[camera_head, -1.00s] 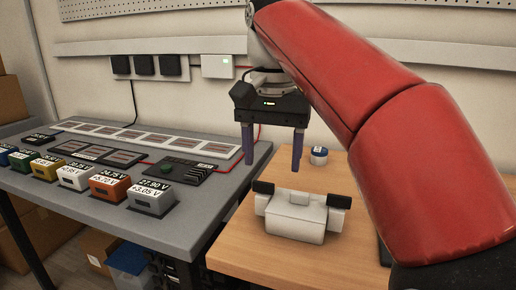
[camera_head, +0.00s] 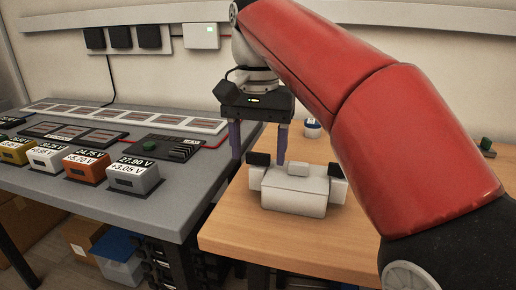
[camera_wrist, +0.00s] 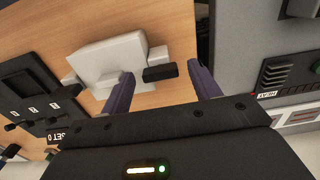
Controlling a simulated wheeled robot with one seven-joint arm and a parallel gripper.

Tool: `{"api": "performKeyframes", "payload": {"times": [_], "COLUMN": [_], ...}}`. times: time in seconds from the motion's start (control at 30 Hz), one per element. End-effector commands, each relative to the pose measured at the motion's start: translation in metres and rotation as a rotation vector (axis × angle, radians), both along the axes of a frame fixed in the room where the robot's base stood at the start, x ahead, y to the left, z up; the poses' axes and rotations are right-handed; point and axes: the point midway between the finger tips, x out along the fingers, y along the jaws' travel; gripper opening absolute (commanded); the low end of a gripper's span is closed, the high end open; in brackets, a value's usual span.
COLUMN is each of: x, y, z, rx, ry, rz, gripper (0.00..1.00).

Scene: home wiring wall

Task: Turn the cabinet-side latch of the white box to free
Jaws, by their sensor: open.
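The white box (camera_head: 295,192) sits on the wooden table, with a dark latch at each side. The left latch (camera_head: 259,159) is black and on the side towards the grey bench; the right latch (camera_head: 336,171) is on the other side. My gripper (camera_head: 258,161) is open, pointing down, with its two purple fingers on either side of the left latch in the picture. In the wrist view the black latch (camera_wrist: 160,73) lies between the fingertips, and one finger partly covers the box's edge. I cannot tell whether the fingers touch the latch.
The grey bench (camera_head: 190,205) at left holds colored voltage modules (camera_head: 133,176) and a dark panel (camera_head: 168,149). A small white jar (camera_head: 313,129) stands behind the box. A dark panel (camera_wrist: 35,90) lies beyond the box in the wrist view. The wooden table's front (camera_head: 270,240) is clear.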

Motion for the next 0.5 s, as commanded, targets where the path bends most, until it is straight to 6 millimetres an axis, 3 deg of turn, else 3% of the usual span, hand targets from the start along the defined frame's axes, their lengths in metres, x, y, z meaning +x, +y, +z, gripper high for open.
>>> {"api": "performKeyframes", "payload": {"times": [0.13, 0.43, 0.5], "x": [0.0001, 0.0002, 0.0002], "y": [0.0000, -0.0001, -0.0001], "z": [0.0004, 0.0004, 0.0004], "rx": [0.000, 0.000, 0.000], "ry": [0.000, 0.000, 0.000], "rz": [0.000, 0.000, 0.000], "gripper": [0.59, 0.20, 0.17]}}
